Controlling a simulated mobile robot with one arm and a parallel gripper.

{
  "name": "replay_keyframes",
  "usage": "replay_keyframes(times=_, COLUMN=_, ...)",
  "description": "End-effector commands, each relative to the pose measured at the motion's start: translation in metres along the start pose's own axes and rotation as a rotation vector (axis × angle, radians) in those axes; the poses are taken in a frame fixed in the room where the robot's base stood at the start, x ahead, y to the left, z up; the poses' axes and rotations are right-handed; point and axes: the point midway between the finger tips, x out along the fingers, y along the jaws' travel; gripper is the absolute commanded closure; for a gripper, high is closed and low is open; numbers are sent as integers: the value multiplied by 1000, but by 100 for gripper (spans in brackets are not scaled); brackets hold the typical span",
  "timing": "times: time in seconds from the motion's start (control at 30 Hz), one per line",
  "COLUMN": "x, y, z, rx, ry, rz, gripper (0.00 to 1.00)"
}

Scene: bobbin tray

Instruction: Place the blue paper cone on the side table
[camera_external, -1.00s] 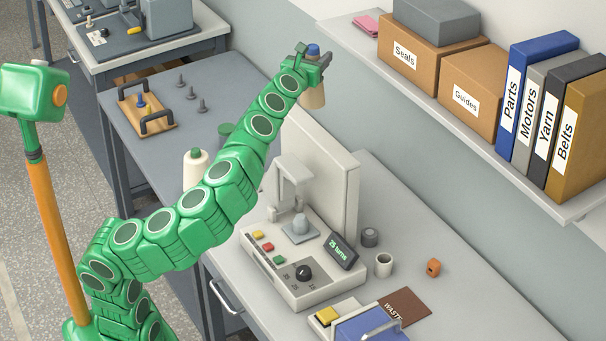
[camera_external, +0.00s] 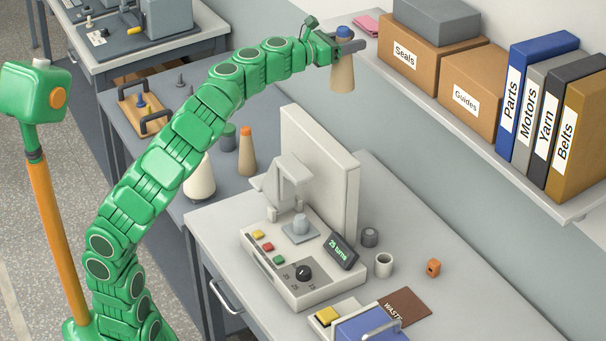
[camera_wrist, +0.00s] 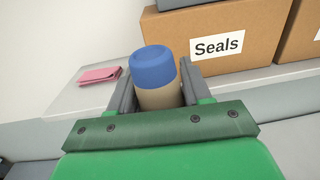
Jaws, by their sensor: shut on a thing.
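The blue paper cone, a tan cone with a blue top (camera_external: 343,72), is held upright by my gripper (camera_external: 345,47). My gripper is shut around its upper part, just in front of the wall shelf's left end. In the wrist view the blue top (camera_wrist: 153,68) stands between the two fingers (camera_wrist: 153,95), with the tan body partly hidden by the gripper. The side table (camera_external: 125,85) is the dark grey table at the back left; my arm passes over part of it.
The side table holds a wooden tray (camera_external: 170,124) with black handles, grey pegs, a white cone (camera_external: 200,182), an orange-topped cone (camera_external: 247,155) and a green-topped item (camera_external: 229,137). The shelf (camera_external: 430,110) bears boxes and binders. A winding machine (camera_external: 300,270) stands below on the light bench.

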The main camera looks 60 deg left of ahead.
Motion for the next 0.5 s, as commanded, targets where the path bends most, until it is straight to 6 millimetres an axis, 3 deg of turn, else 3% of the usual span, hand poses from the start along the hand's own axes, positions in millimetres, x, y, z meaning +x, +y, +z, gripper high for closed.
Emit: replay_keyframes(times=0.5, x=9, y=132, z=-76, rx=-6, ry=0, rz=-38, gripper=81)
